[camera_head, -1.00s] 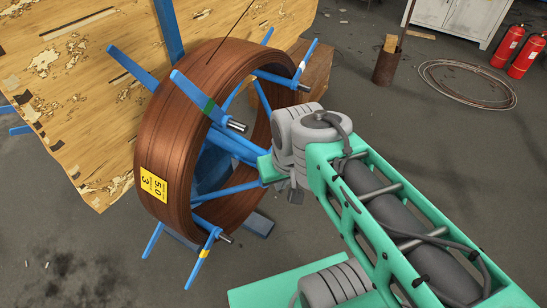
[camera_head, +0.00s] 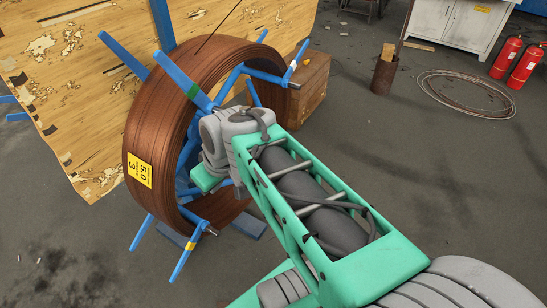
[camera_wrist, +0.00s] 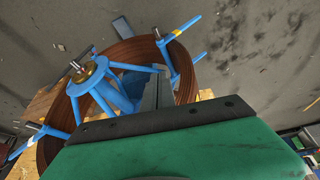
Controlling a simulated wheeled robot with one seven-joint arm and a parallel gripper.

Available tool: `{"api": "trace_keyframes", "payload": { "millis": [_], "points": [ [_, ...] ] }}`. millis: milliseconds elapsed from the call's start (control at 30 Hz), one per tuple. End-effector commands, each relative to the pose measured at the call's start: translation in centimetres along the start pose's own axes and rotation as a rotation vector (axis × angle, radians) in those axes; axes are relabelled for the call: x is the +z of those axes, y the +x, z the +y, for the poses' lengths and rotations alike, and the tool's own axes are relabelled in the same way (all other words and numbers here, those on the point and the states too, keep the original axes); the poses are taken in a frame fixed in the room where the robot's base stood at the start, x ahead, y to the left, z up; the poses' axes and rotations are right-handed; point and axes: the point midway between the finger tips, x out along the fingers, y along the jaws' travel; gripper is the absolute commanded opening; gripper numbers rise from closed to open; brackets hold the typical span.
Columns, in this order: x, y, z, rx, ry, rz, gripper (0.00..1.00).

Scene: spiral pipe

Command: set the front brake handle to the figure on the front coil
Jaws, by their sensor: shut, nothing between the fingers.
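The front coil (camera_head: 150,115) is a brown wound ring on a blue spoked reel, left of centre in the head view. Its yellow tag (camera_head: 139,169) shows sideways figures that look like 5.0 and 3. The coil also shows in the wrist view (camera_wrist: 184,82), with a blue hub and a brass-coloured part on its axle (camera_wrist: 77,72). My gripper (camera_wrist: 157,92) points into the ring's open side among the blue spokes. It is shut and empty. In the head view my wrist hides the hub and the fingertips.
Blue arms with coloured bands (camera_head: 184,80) stick out around the ring, close to my wrist. A worn wooden board (camera_head: 60,50) stands behind. A brown box (camera_head: 308,85), a rusty cylinder (camera_head: 383,75) and fire extinguishers (camera_head: 523,67) stand to the right. Open floor lies at front left.

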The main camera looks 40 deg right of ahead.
Motion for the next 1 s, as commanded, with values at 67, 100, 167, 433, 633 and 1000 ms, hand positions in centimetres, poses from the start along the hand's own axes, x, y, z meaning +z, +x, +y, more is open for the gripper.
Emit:
{"api": "trace_keyframes", "payload": {
  "millis": [67, 100, 167, 433, 633, 1000],
  "points": [
    [0.8, 6.4, 4.1, 0.008, -0.078, 0.093, 0.00],
    [0.6, 8.1, 6.2, 0.020, -0.137, 0.153, 0.00],
    [0.6, 10.1, 9.7, 0.052, -0.227, 0.243, 0.00],
    [5.9, 12.5, 24.6, 0.403, -0.579, 0.561, 0.00],
    [8.8, 10.3, 28.4, 0.578, -0.693, 0.621, 0.00],
    [4.7, 13.9, 29.8, 0.580, -0.706, 0.626, 0.00]
  ]
}}
